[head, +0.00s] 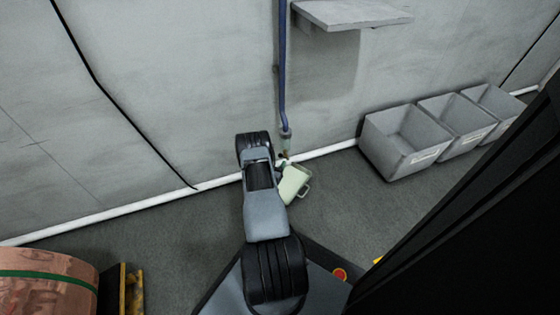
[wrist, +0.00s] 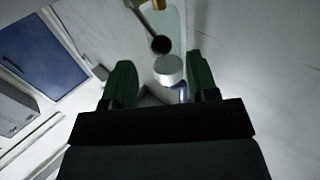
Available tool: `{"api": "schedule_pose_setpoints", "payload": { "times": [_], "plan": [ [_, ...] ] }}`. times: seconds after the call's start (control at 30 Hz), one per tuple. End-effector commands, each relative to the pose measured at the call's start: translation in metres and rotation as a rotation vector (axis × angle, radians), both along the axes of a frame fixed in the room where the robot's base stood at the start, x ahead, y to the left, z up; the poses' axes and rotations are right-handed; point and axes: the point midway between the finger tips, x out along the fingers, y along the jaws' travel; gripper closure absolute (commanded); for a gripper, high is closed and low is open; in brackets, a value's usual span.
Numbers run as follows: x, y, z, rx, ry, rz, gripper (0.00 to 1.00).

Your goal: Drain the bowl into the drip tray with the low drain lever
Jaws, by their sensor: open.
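A blue pipe (head: 283,80) runs down the wall to a fitting (head: 286,133) near the floor. The pale green drip tray (head: 294,184), with a side handle, is below it, partly hidden by my arm. In the wrist view my gripper (wrist: 160,61) is open, its two green fingers apart. A pale round cylinder (wrist: 169,69), apparently the bowl, shows between the fingers. I cannot tell whether a finger touches either. In the head view my arm hides the lever.
Several grey bins (head: 405,139) stand by the wall at right. A grey shelf (head: 350,13) juts out above. A copper roll (head: 48,285) with a green band is at lower left. A dark cable (head: 100,85) hangs along the wall.

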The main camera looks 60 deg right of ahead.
Motion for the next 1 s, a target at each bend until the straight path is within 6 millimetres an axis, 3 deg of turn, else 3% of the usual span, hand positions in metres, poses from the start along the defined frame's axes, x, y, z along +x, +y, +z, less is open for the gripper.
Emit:
{"api": "schedule_pose_setpoints", "payload": {
  "times": [0.3, 0.73, 1.0],
  "plan": [
    [0.006, -0.035, -0.001, -0.001, 0.000, -0.001, 0.47],
    [0.007, -0.040, 0.000, 0.001, 0.001, 0.000, 0.47],
    [0.007, -0.040, 0.000, 0.001, 0.001, 0.000, 0.72]
  ]
}}
